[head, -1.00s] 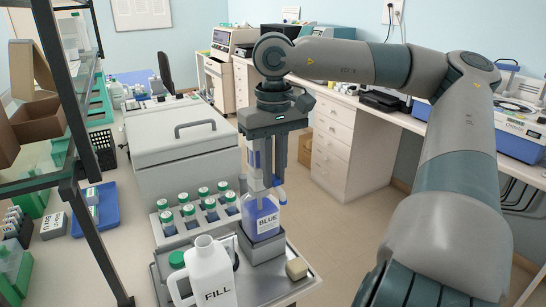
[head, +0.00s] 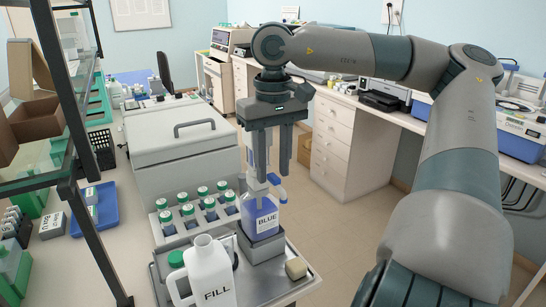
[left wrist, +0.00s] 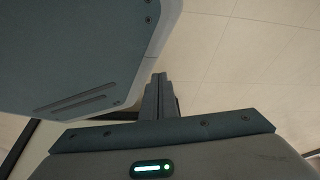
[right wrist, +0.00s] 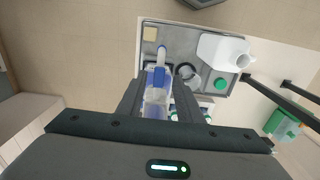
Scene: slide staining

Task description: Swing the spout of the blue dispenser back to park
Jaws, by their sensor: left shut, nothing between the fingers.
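The blue dispenser (head: 262,215), a bottle labelled BLUE with a pump head, stands upright on a grey block on the tray (head: 255,288). Its spout (head: 281,194) reaches to the right in the head view, with a blue tip. In the right wrist view the spout (right wrist: 161,55) points toward the top, near a beige block. My right gripper (head: 268,172) is open above the bottle, its fingers on either side of the pump top; contact cannot be told. In the left wrist view my left gripper (left wrist: 158,80) is shut and empty, away from the dispenser.
A white FILL jug (head: 208,270) stands at the front of the tray, beside a green cap. A rack of several green-capped bottles (head: 203,203) is behind. A beige block (head: 296,268) lies at the right. A shelf frame (head: 85,200) rises at the left.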

